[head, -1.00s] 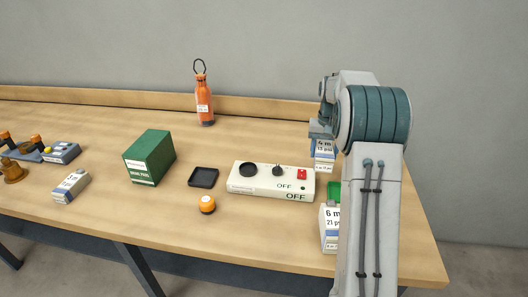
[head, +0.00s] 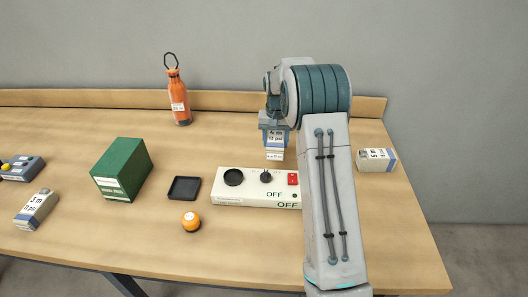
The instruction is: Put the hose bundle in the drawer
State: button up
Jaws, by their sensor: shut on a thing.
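My gripper (head: 275,125) is above the table behind the white switch panel, partly hidden by my wrist. It is shut on a small white and grey box (head: 275,141) labelled "4 m" and "13 psi", held upright. A smaller label shows just below the box. Whether the box touches the table I cannot tell. No coiled hose and no drawer can be made out; my arm hides part of the table's right side.
The white switch panel (head: 240,199) is in front of my gripper. Left of it are a black tray (head: 184,188), an orange-topped knob (head: 191,221) and a green box (head: 122,170). An orange bottle (head: 177,98) stands behind. Labelled boxes lie at right (head: 377,160) and left (head: 36,209).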

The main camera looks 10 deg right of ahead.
jog(key=a+f, duration=0.1)
jog(key=w+a+f, duration=0.1)
jog(key=a, duration=0.1)
jog(key=shift+w+a+f+p, duration=0.1)
jog(key=shift+a+p, duration=0.05)
jog(key=shift+p, duration=0.15)
jog(key=shift+f+p, duration=0.5)
jog(key=shift+f, duration=1.4)
jog(key=shift+f, duration=0.2)
jog(key=o, duration=1.2)
jog(key=shift+o, duration=0.2)
jog(key=shift+r, duration=0.15)
